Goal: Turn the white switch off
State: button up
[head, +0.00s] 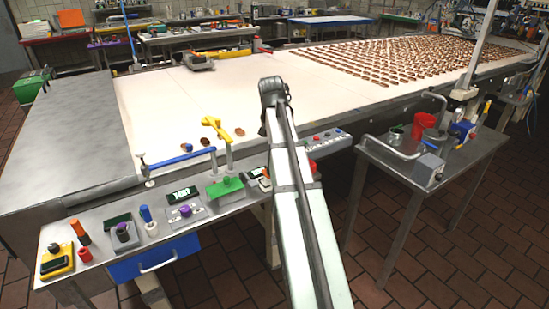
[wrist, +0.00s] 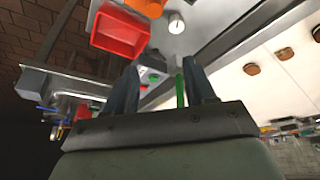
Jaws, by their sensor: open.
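I cannot clearly pick out the white switch. A small round white knob (wrist: 176,22) on a metal surface near the top of the wrist view may be it, but its setting is too small to read. My gripper (wrist: 160,64) is open in the wrist view, with its two dark fingers apart. A light panel with a green button (wrist: 151,76) shows beyond and between the fingers, apart from them as far as I can see. In the head view my arm crosses the bench edge and hides my gripper.
A red bin (wrist: 120,32) is just beyond the left finger; a green rod (wrist: 180,90) shows by the right one. In the head view, a control panel (head: 326,141) sits on the conveyor's side. The front shelf holds a green block (head: 226,187) and several knobs. A side table (head: 455,165) stands right.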

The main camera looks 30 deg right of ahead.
jog(key=w+f, duration=0.1)
jog(key=f, duration=0.2)
jog(key=w+f, duration=0.2)
jog(key=f, duration=0.2)
jog(key=w+f, duration=0.1)
jog(key=f, duration=0.3)
jog(key=shift+w+d+f, duration=0.15)
jog(key=shift+d+f, duration=0.1)
dwell(0.4)
grip_shut()
dwell(0.4)
